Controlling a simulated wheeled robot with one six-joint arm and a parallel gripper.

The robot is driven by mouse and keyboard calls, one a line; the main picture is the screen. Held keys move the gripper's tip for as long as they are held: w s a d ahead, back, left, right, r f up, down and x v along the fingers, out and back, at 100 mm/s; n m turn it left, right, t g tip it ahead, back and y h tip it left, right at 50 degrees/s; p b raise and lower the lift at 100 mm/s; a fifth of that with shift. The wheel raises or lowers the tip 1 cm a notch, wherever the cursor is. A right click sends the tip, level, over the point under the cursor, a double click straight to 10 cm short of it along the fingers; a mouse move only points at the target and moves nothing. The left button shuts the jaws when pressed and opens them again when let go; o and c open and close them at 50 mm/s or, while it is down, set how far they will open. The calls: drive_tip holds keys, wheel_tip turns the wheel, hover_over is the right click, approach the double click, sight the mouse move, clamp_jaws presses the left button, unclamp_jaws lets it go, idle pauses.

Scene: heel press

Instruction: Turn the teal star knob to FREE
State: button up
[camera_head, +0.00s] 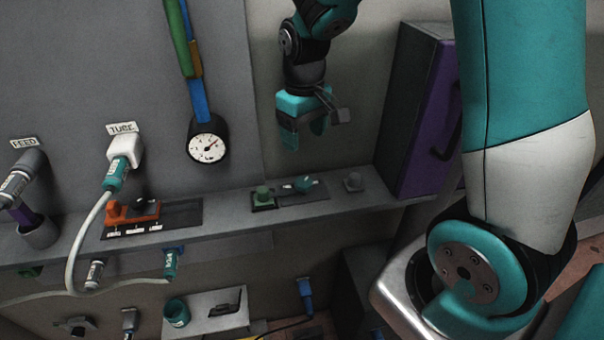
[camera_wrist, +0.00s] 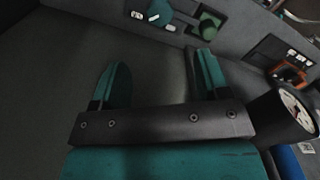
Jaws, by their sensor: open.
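The teal star knob (camera_head: 303,184) sits on a dark plate on the ledge, below my gripper in the head view. It also shows at the top edge of the wrist view (camera_wrist: 159,12), partly cut off, with small white labels beside it too small to read. Which label the knob points to cannot be told. My gripper (camera_head: 306,138) points down, above and apart from the knob. Its two teal fingers (camera_wrist: 164,62) are spread in the wrist view with nothing between them.
An orange switch block (camera_head: 132,211) is farther left. A round gauge (camera_head: 208,146) hangs on the wall. A purple-sided cabinet (camera_head: 432,120) closes off the right.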

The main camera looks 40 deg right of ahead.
sight(303, 182)
wheel_tip(303, 182, down, 12)
drive_tip(key=shift+f+p, duration=0.2)
drive_tip(key=shift+p, duration=0.5)
drive_tip(key=shift+c, duration=0.2)
drive_tip(key=c, duration=1.2)
drive_tip(key=shift+a, duration=0.1)
drive_tip(key=shift+c, duration=0.2)
